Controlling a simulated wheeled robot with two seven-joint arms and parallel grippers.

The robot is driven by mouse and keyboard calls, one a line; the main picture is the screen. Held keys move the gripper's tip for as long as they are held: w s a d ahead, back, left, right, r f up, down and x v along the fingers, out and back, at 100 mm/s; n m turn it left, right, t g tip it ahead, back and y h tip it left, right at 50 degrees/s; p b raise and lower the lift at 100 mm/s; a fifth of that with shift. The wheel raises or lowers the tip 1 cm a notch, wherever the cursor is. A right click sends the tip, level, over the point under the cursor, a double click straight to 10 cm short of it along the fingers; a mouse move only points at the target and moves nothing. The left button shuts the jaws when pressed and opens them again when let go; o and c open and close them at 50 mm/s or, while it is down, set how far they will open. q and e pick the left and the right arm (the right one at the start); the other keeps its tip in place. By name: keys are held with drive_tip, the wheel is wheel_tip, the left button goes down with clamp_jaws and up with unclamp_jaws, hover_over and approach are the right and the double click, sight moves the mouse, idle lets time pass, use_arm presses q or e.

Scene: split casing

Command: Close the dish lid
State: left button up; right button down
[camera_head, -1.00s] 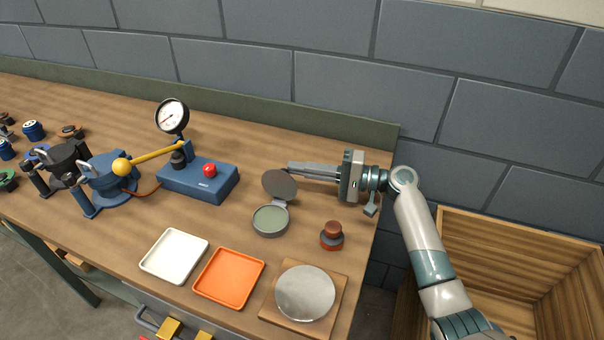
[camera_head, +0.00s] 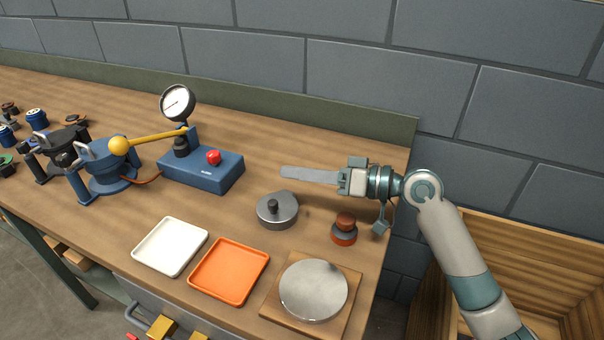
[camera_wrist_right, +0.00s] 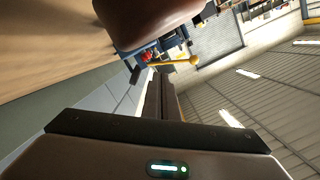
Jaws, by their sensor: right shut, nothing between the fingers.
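The dish (camera_head: 277,217) is a small round grey metal dish on the wooden bench. Its lid (camera_head: 284,203) lies flat over the top with a dark knob standing on it; the dish's inside is hidden. My right gripper (camera_head: 284,173) is shut and empty, its long fingers pointing left just behind and above the dish, apart from the lid. In the right wrist view the shut fingers (camera_wrist_right: 160,97) show at the middle. My left gripper is not in view.
A blue gauge press with a red button (camera_head: 213,157) stands left of the dish. A brown-topped knob weight (camera_head: 344,230) stands to its right. A white tray (camera_head: 170,246), an orange tray (camera_head: 229,271) and a round metal plate (camera_head: 314,290) lie in front.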

sight(289, 220)
drive_tip(key=s+n+b, duration=0.1)
drive_tip(key=s+a+f+n+b, duration=0.1)
drive_tip(key=n, duration=0.1)
drive_tip(key=s+f+n+b, duration=0.1)
drive_tip(key=shift+s+a+f+n+t+h, duration=0.15)
drive_tip(key=shift+n+t+h, duration=0.15)
drive_tip(key=shift+n, duration=0.1)
drive_tip(key=n+b, duration=0.1)
drive_tip(key=f+n+b, duration=0.1)
drive_tip(key=s+n+t+b, duration=0.1)
drive_tip(key=n, duration=0.1)
drive_tip(key=shift+s+a+f+h, duration=0.1)
drive_tip(key=shift+a+f+h, duration=0.1)
drive_tip(key=shift+a+h, duration=0.1)
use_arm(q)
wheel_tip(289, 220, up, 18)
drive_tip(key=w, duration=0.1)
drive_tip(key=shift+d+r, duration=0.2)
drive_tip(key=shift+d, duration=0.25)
use_arm(e)
drive_tip(key=shift+s+n, duration=0.1)
drive_tip(key=shift+n, duration=0.4)
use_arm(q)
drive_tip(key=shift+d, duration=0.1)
use_arm(e)
drive_tip(key=shift+d, duration=0.1)
